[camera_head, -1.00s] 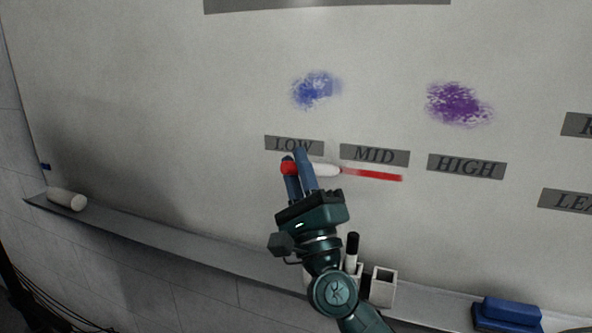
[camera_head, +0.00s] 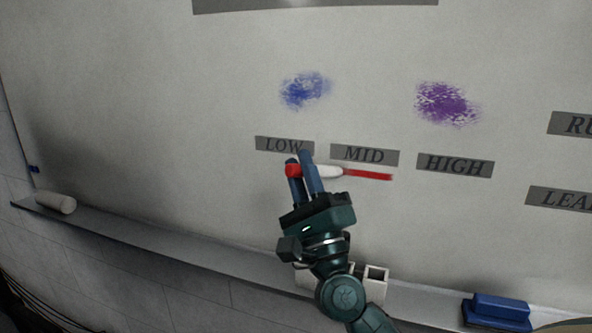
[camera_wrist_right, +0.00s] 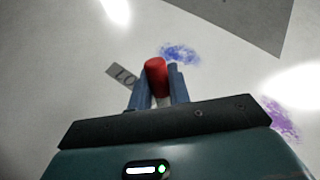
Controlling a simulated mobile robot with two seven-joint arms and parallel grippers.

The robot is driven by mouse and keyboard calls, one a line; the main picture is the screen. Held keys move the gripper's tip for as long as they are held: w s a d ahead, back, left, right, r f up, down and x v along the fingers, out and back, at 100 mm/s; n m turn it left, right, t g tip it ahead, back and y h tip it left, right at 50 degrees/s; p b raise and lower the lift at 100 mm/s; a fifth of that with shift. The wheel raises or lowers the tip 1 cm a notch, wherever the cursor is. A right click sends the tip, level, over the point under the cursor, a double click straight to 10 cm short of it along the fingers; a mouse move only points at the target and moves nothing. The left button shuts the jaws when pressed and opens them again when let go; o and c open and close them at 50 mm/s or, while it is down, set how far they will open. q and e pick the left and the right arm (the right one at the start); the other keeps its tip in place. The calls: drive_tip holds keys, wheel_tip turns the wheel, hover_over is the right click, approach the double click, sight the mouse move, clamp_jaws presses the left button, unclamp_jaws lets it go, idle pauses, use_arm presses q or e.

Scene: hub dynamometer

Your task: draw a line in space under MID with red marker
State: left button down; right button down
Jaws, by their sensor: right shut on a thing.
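My right gripper (camera_head: 305,168) is shut on the red marker (camera_head: 328,171), which has a white body and a red end. The marker lies roughly sideways in front of the whiteboard, below the LOW and MID labels. In the right wrist view the marker's red end (camera_wrist_right: 156,66) shows between the fingers (camera_wrist_right: 157,88). A red line (camera_head: 368,175) runs under the MID label (camera_head: 364,155), reaching right from the marker's white end. I cannot tell whether the tip touches the board. My left gripper is not in view.
The LOW label (camera_head: 284,145) and HIGH label (camera_head: 455,165) flank MID. Blue (camera_head: 305,90) and purple (camera_head: 446,104) smudges are above. The tray ledge (camera_head: 150,240) holds a white cylinder (camera_head: 56,202), a white holder (camera_head: 375,279) and a blue eraser (camera_head: 498,311).

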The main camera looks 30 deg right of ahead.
drive_tip(key=shift+s+d, duration=0.15)
drive_tip(key=shift+s+d, duration=0.45)
drive_tip(key=shift+s, duration=0.05)
idle(0.5)
drive_tip(key=shift+a, duration=0.1)
drive_tip(key=shift+w+a, duration=0.4)
drive_tip(key=shift+w, duration=0.15)
drive_tip(key=shift+w+a, duration=0.45)
drive_tip(key=shift+w, duration=0.05)
drive_tip(key=shift+w, duration=0.1)
drive_tip(key=shift+w+a, duration=0.4)
